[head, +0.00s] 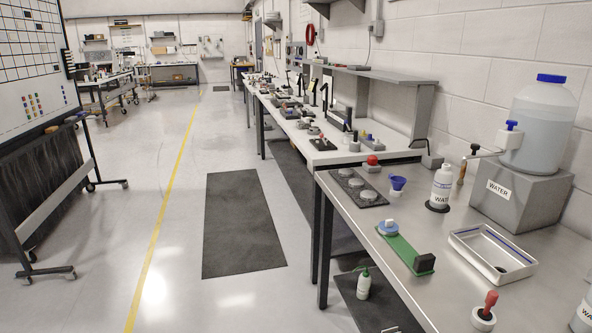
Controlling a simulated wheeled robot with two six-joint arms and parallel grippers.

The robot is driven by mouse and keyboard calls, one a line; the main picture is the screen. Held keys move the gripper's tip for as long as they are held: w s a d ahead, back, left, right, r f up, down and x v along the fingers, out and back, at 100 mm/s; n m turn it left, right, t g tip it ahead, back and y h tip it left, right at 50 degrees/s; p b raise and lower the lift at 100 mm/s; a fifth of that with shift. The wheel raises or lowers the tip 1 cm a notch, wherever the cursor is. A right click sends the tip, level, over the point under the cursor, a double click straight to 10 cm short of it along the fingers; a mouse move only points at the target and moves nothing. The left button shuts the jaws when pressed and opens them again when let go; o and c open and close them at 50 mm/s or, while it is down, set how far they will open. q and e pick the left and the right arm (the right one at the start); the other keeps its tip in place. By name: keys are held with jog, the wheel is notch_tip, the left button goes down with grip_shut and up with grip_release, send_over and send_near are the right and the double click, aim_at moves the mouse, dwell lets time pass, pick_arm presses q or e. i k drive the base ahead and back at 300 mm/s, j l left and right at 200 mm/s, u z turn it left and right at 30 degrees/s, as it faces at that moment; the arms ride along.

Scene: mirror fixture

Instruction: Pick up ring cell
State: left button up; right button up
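No part is labelled as the ring cell, and I cannot tell for sure which one it is. A round blue and grey piece with a pale top (388,228) sits at the far-left end of a green board (404,250) on the near metal bench. A black block (425,263) stands at the board's other end. A dark plate (347,178) with several round grey discs (368,195) lies at the bench's far-left corner. Neither of my grippers is in view.
The metal bench (450,235) also holds a blue funnel (398,184), a water bottle (441,187), a white tray (490,278), a red-handled tool (487,308) and a jug (540,122) on a grey box. A small bottle (363,285) stands below.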

aim_at(348, 138)
jog(key=i+z, duration=0.15)
jog(key=i, duration=0.3)
jog(key=i+j+z, duration=0.2)
jog(key=i, duration=0.25)
jog(key=i+j+z, duration=0.15)
jog(key=i, duration=0.35)
jog(key=i+j+z, duration=0.15)
jog(key=i, duration=0.25)
jog(key=i+j+z, duration=0.15)
jog(key=j+z, duration=0.3)
jog(key=i+j+z, duration=0.15)
jog(key=j+z, duration=0.15)
jog(key=z, duration=0.15)
